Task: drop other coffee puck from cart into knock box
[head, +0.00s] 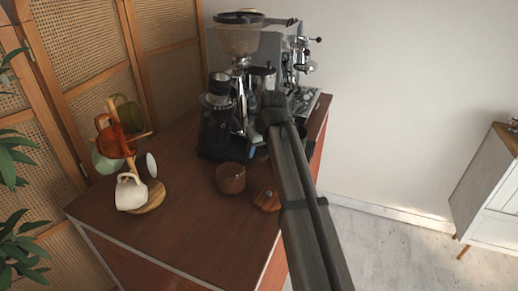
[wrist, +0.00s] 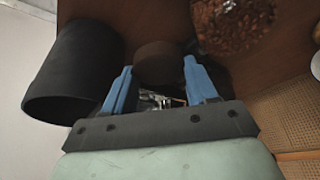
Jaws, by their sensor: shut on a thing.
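In the wrist view, my gripper (wrist: 158,78) has its two blue fingers closed on a round brown coffee puck (wrist: 158,62), held between the fingertips. A black open cylinder (wrist: 72,70), which looks like the knock box, lies just left of the fingers with its mouth facing down-left in the picture. The puck is beside it, not inside it. In the head view my arm covers the gripper and the puck, and a dark rounded shape, perhaps the knock box, shows only partly beside the arm.
A jar of coffee beans (head: 231,177) stands on the brown cart top (head: 190,215). A ribbed wooden item (head: 267,200) lies near my arm. A grinder (head: 220,130) and espresso machine (head: 300,65) stand behind. A mug tree (head: 150,197) is left. The front cart top is clear.

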